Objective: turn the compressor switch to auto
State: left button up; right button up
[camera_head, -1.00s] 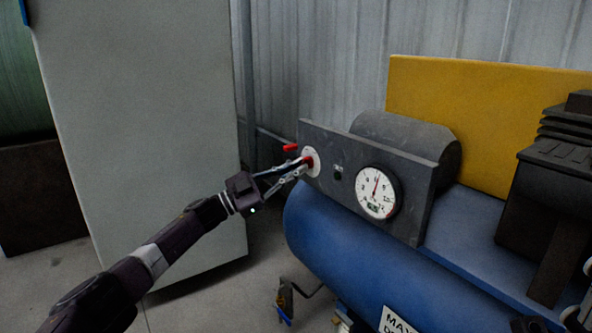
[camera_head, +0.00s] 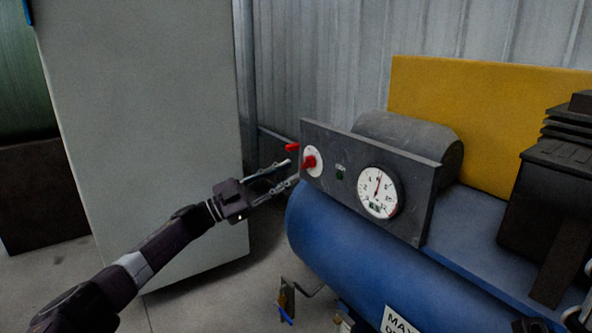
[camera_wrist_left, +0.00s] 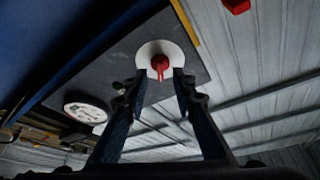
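The compressor switch is a red knob (camera_head: 309,162) on a white round plate (camera_head: 315,152), set in the dark grey panel (camera_head: 345,187) on the blue compressor tank (camera_head: 335,232). My left gripper (camera_head: 289,172) is in front of the knob, apart from it, with its fingers spread and empty. In the left wrist view the knob (camera_wrist_left: 160,64) lies ahead, between and beyond the open fingertips (camera_wrist_left: 157,82). Its pointer runs toward the gripper in that view. The markings on the plate are too small to read.
A pressure gauge (camera_head: 378,193) and a small green indicator (camera_head: 339,173) sit right of the knob. A red piece (camera_head: 292,147) juts out at the panel's upper left. A grey cabinet (camera_head: 145,130) stands close on the left; a yellow panel (camera_head: 470,125) rises behind.

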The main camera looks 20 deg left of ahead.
pick_arm(q)
jog(key=v, duration=0.8)
jog(key=shift+f, duration=0.1)
